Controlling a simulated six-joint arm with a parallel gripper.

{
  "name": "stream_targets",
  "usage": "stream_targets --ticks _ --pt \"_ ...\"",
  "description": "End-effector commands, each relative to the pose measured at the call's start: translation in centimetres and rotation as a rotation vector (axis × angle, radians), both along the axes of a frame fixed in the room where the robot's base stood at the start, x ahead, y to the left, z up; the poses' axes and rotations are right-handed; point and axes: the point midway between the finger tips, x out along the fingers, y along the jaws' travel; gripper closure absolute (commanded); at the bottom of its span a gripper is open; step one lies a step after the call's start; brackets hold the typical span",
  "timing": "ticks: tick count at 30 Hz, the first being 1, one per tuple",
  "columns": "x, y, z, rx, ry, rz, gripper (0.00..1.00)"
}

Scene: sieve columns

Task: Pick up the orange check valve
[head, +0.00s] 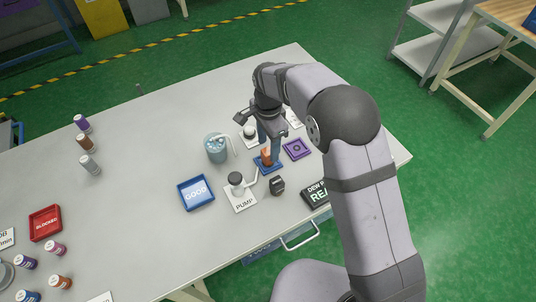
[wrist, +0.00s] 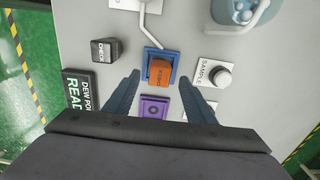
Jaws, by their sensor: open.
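An orange block-like piece (head: 266,155), the only orange valve-like thing near my gripper, sits upright in a blue square holder (head: 259,167). In the wrist view the orange piece (wrist: 161,73) has dark lettering on top that I cannot read surely, and the blue holder (wrist: 152,54) frames it. My gripper (head: 269,138) points down above the holder. In the wrist view its fingers (wrist: 160,82) are spread wide, one to each side of the orange piece, and hold nothing. Whether the fingertips are level with it I cannot tell.
A purple tray (head: 297,149) lies right of the holder. A dark block (wrist: 104,50), seemingly lettered CHECK, stands close by. A pump post (head: 237,183), a blue-grey jug (head: 216,148), a SAMPLE button (wrist: 220,76) and a blue GOOD tray (head: 196,207) are near.

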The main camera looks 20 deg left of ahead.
Motion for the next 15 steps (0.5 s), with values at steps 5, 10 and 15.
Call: stream_targets --ticks 5,10,15 --pt "-0.3 0.0 -2.2 -0.004 0.005 0.0 0.5" --pt "-0.2 0.0 -3.6 -0.002 0.002 0.0 0.5" --pt "-0.2 0.0 -3.9 0.0 0.0 0.0 0.5"
